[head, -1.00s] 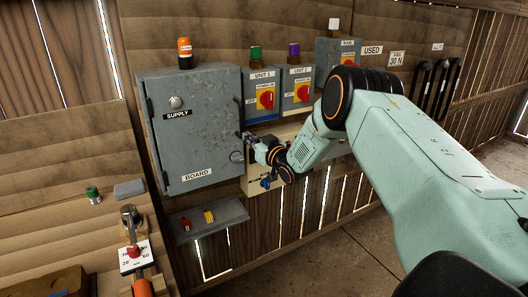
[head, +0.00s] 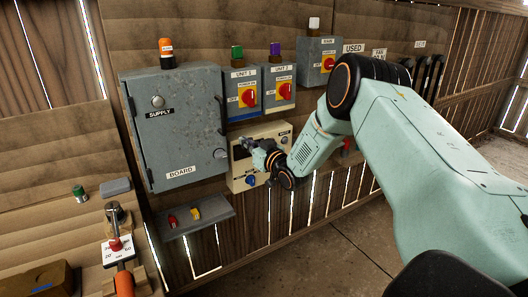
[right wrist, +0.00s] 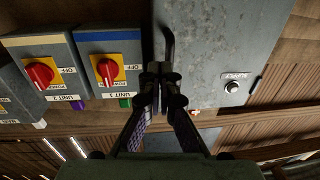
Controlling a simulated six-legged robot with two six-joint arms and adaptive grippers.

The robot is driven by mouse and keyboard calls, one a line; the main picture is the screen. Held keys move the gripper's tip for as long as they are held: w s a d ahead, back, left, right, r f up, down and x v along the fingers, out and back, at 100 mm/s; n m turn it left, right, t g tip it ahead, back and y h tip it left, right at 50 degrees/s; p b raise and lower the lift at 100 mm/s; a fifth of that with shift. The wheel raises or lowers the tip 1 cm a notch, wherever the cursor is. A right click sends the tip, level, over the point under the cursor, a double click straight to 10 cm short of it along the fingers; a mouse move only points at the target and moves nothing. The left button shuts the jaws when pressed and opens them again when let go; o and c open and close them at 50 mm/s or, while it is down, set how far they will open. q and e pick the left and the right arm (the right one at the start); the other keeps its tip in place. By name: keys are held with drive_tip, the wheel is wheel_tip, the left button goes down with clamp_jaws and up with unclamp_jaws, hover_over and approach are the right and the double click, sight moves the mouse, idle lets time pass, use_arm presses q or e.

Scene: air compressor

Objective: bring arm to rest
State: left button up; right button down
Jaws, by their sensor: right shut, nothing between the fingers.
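My right arm (head: 420,150) comes in from the right in the head view. My right gripper (head: 248,144) is shut and empty, in front of the beige panel (head: 272,132) and just right of the grey supply cabinet (head: 185,120). In the right wrist view the shut fingertips (right wrist: 160,72) show in front of the cabinet's edge, near its dark handle (right wrist: 169,45). I cannot tell from this view whether they touch it. My left gripper is not in view.
Two switch boxes with red knobs (head: 249,98) (head: 285,91) hang above the beige panel. A small grey shelf (head: 215,222) with a red and a yellow item juts out below the cabinet. The floor (head: 330,255) is clear.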

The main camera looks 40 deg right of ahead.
drive_tip(key=s, duration=0.6)
drive_tip(key=shift+s+d, duration=0.15)
drive_tip(key=shift+s, duration=0.15)
drive_tip(key=s+a+f+m+g+b, duration=0.1)
drive_tip(key=s+a+f+g, duration=0.2)
drive_tip(key=s+a+f, duration=0.4)
drive_tip(key=s+a+f+m+g+b, duration=0.1)
drive_tip(key=s+a+f+g+b, duration=0.2)
drive_tip(key=s+f, duration=0.5)
drive_tip(key=s+a+f+m+g, duration=0.1)
drive_tip(key=s+a+f+g, duration=0.35)
drive_tip(key=f, duration=0.55)
drive_tip(key=s+a+f+n+g+b, duration=0.1)
drive_tip(key=s+f, duration=0.3)
drive_tip(key=s, duration=0.4)
drive_tip(key=s+a+f+g+b, duration=0.3)
drive_tip(key=s+f+g+b, duration=0.1)
drive_tip(key=s, duration=0.4)
drive_tip(key=s+a+f+n+g+b, duration=0.1)
drive_tip(key=s+a+f+g+b, duration=0.1)
drive_tip(key=s+f, duration=0.3)
drive_tip(key=s+b, duration=0.1)
drive_tip(key=s, duration=0.3)
drive_tip(key=shift+a+n, duration=0.3)
